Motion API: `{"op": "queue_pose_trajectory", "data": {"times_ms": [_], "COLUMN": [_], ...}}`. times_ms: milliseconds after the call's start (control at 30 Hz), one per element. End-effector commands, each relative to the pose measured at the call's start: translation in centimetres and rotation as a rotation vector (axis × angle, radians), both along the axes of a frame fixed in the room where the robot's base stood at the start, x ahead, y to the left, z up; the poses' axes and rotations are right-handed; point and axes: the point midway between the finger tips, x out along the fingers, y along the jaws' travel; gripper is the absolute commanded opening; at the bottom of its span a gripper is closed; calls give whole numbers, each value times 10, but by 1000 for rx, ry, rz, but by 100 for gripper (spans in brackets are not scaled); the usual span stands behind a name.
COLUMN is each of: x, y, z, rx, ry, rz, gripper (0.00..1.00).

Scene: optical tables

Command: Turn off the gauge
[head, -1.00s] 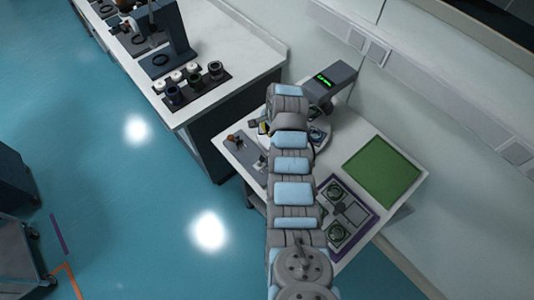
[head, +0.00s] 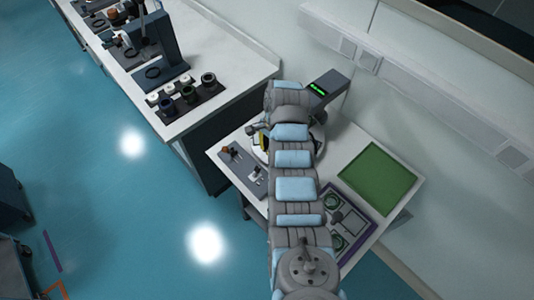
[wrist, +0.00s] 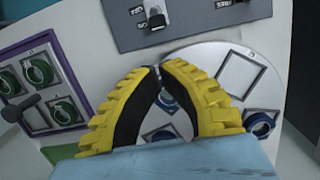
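A dark device with a lit green display (head: 318,88), which looks like the gauge, stands at the back of the small white table in the head view. A grey panel (head: 242,168) with small switches lies at that table's left edge. In the wrist view the panel (wrist: 205,22) is at the top, with a metal toggle switch (wrist: 155,14) and upside-down labels too small to read surely. My gripper (wrist: 160,68) has yellow ribbed fingers with tips together or nearly so, below the panel and apart from the switch in the picture. Nothing shows held.
A round white plate (wrist: 205,58) with square frames and blue-ringed parts lies under my fingers. A purple-edged tray (wrist: 62,55) with green round parts is at left. A green mat (head: 378,178) lies on the table's right. A larger bench (head: 225,85) stands behind left.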

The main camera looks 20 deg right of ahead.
Motion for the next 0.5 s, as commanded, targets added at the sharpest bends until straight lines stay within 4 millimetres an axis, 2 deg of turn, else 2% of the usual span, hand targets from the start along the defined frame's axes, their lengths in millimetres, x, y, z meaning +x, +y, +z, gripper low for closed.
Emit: {"op": "queue_pose_trajectory", "data": {"times_ms": [500], "x": [-3], "y": [9], "z": [-50], "rx": [1], "ry": [1], "rz": [-1], "gripper": [0]}}
